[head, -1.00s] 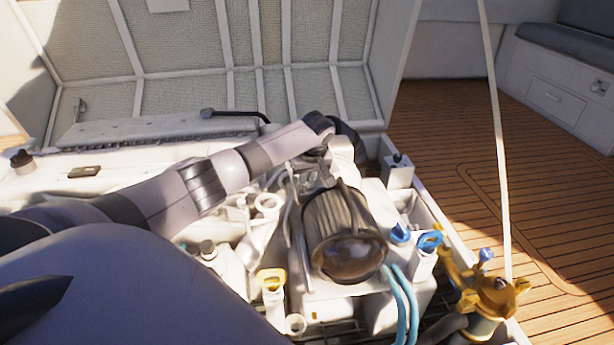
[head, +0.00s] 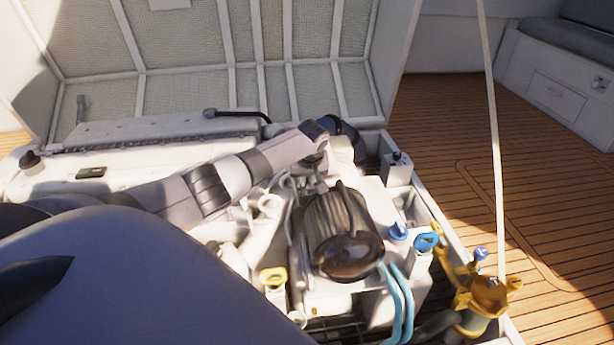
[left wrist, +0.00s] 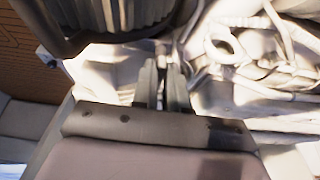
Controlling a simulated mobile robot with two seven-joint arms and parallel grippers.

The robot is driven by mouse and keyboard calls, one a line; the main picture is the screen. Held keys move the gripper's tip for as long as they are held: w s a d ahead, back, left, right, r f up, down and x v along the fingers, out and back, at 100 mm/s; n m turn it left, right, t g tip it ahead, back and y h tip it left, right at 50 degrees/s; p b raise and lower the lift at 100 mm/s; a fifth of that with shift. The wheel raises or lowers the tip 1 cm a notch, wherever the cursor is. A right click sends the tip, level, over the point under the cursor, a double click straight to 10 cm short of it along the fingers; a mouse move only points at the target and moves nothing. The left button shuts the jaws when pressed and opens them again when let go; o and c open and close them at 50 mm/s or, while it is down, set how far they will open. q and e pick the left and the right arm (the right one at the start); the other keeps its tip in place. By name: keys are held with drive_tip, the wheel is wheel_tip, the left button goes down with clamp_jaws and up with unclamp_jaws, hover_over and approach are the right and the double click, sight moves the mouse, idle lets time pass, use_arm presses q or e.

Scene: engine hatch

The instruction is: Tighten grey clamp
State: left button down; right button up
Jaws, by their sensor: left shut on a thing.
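My left gripper (head: 318,178) reaches in from the left over the engine, pointing down behind a dark ribbed cylinder (head: 335,215). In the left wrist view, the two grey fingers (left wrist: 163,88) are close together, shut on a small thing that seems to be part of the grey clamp. The fingers hide most of it, and its shape and tightness cannot be made out. The head view does not show the clamp clearly. My right gripper is in neither view.
The ribbed cylinder stands close in front of the gripper. A yellow handle (head: 273,277), blue caps (head: 427,241), light-blue hoses (head: 402,305) and a gold fitting (head: 484,295) surround it. A black hose (head: 349,135) lies behind my wrist. The raised hatch (head: 190,85) stands behind. Wooden deck (head: 480,150) is clear at right.

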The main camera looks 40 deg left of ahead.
use_arm(q)
drive_tip(key=c, duration=1.2)
unclamp_jaws()
drive_tip(key=shift+o, duration=0.2)
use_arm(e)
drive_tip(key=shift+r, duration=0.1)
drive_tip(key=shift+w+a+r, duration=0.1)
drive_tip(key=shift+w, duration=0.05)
use_arm(q)
drive_tip(key=shift+s+d+r+p, duration=0.1)
drive_tip(key=shift+r+p, duration=0.2)
drive_tip(key=shift+r, duration=0.05)
drive_tip(key=p+v, duration=0.3)
drive_tip(key=v, duration=0.3)
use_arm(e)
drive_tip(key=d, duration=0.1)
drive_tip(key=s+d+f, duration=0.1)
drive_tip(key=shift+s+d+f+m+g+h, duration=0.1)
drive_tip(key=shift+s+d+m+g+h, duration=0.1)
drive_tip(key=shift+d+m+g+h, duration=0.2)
use_arm(q)
drive_tip(key=shift+d+r, duration=0.1)
drive_tip(key=shift+r, duration=0.05)
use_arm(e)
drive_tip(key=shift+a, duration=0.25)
